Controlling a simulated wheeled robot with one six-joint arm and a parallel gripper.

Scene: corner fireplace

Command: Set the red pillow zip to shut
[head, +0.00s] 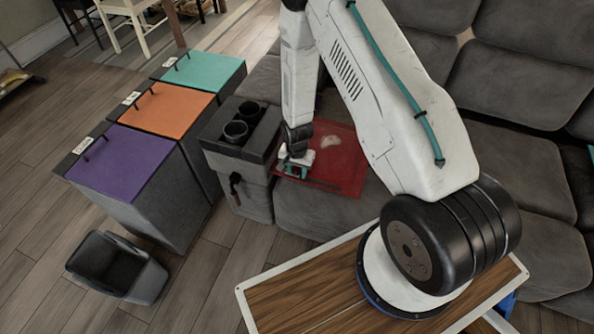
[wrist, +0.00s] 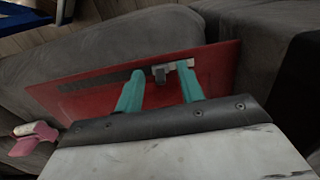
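The red pillow (head: 342,150) lies flat on the grey sofa seat in the head view. It also shows in the wrist view (wrist: 218,75). A dark zip strip (wrist: 95,81) runs along it, with a small grey slider (wrist: 159,74) near the strip's right end in the wrist view. A pale metallic piece lies by the right fingertip. My gripper (head: 293,168) is over the pillow's left part in the head view. Its teal fingers (wrist: 160,72) are apart, with the slider showing between their tips. I cannot tell whether either finger touches it.
A grey armrest console with dark cup holders (head: 235,131) stands left of the pillow. Purple (head: 122,160), orange (head: 172,108) and teal (head: 206,71) lidded bins stand farther left. An open grey bin (head: 117,268) is on the floor. A pink-and-white object (wrist: 35,137) lies nearby.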

